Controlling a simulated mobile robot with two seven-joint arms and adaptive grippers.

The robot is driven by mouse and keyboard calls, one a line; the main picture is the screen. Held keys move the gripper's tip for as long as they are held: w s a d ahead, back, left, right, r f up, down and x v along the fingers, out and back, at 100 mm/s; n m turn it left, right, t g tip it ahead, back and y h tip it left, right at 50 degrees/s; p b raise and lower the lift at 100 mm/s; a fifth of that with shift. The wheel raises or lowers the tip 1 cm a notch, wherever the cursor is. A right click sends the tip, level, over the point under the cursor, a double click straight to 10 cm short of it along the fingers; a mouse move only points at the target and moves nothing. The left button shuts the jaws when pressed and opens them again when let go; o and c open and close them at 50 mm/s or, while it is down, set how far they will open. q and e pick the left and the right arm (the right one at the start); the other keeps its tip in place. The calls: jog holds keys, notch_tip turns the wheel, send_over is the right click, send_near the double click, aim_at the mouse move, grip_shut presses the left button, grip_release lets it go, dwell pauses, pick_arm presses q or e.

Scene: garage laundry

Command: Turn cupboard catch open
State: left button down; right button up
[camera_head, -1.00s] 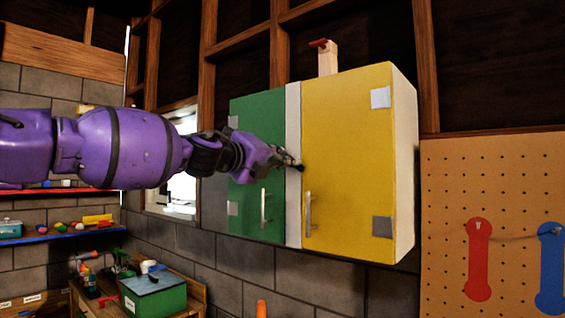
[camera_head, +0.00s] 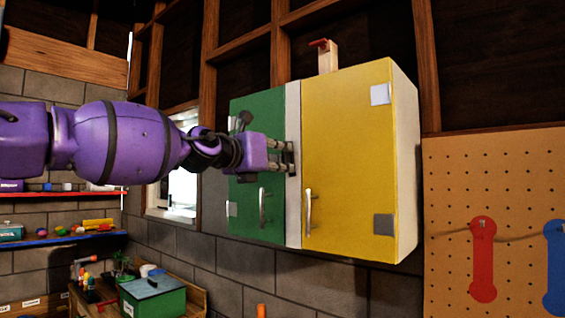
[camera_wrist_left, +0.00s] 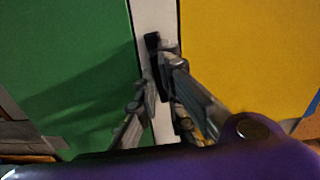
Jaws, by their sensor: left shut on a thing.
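The cupboard has a green door (camera_head: 256,120) on the left and a yellow door (camera_head: 345,150) on the right, with a white upright strip (camera_head: 293,215) between them. A small dark catch (camera_wrist_left: 153,48) lies along the white strip in the left wrist view, roughly upright. My left gripper (camera_head: 287,157) is at the strip, shut on the catch, its fingers on either side of it. In the left wrist view the fingers (camera_wrist_left: 160,92) partly hide the lower part of the catch. Both doors look closed. My right gripper is out of view.
Metal handles stick out low on the green door (camera_head: 263,207) and the yellow door (camera_head: 309,212). A wooden block with a red top (camera_head: 326,58) stands above the cupboard. A pegboard (camera_head: 450,180) hangs at the right. A green box (camera_head: 152,297) sits below left.

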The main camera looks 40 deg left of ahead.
pick_arm(q)
jog(key=shift+m, duration=0.6)
jog(key=shift+r, duration=0.1)
jog(key=c, duration=1.9)
grip_release()
jog(key=shift+o, duration=0.2)
jog(key=s, duration=1.2)
jog(key=shift+a, duration=0.45)
